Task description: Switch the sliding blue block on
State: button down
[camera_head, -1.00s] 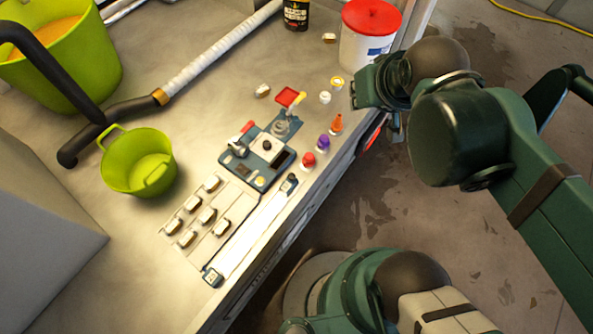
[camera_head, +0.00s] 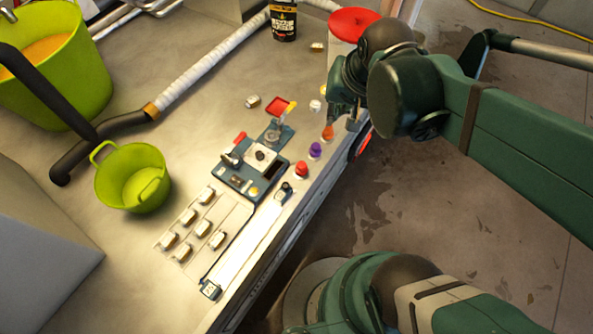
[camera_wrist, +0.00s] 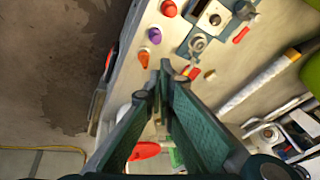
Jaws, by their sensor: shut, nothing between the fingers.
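I cannot tell which of the two slides. My gripper (camera_head: 334,122) is over the front edge, near the orange cone, up and right of the strip. In the wrist view my gripper (camera_wrist: 166,68) is shut and empty, its fingertips just beside the orange cone (camera_wrist: 144,58). The strip does not show there.
A blue panel (camera_head: 240,185) with a lever and switches stands left of the strip's upper end. Red (camera_head: 302,169) and purple (camera_head: 315,150) knobs line the edge. Several pale switches (camera_head: 202,229) lie left of the strip. A green bucket (camera_head: 133,178) stands farther left.

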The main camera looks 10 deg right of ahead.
aim_at(282, 193)
jog(key=a+f+m+g+p, duration=0.1)
jog(key=a+f+m+g, duration=0.1)
jog(key=f, duration=0.4)
jog(key=a+f+m+g+y, duration=0.1)
jog(key=a+f+m+g, duration=0.2)
jog(key=f+m, duration=0.2)
jog(key=shift+w+a+f+g+p, duration=0.15)
jog(key=shift+w+f+g+p, duration=0.1)
jog(key=shift+f+g+p, duration=0.15)
dwell(0.4)
jog(key=shift+f, duration=0.1)
dwell(0.4)
jog(key=f+b, duration=0.1)
jog(key=f, duration=0.2)
jog(key=s+a+f+b, duration=0.1)
jog(key=f, duration=0.2)
jog(key=a+f+b, duration=0.1)
jog(key=f, duration=0.3)
jog(key=shift+s, duration=0.2)
jog(key=shift+s+a, duration=0.6)
jog(key=shift+a, duration=0.05)
jog(key=shift+s+a+f+b, duration=0.2)
jog(key=shift+s+a+b, duration=0.35)
jog(key=shift+a, duration=0.3)
jog(key=shift+s+a, duration=0.15)
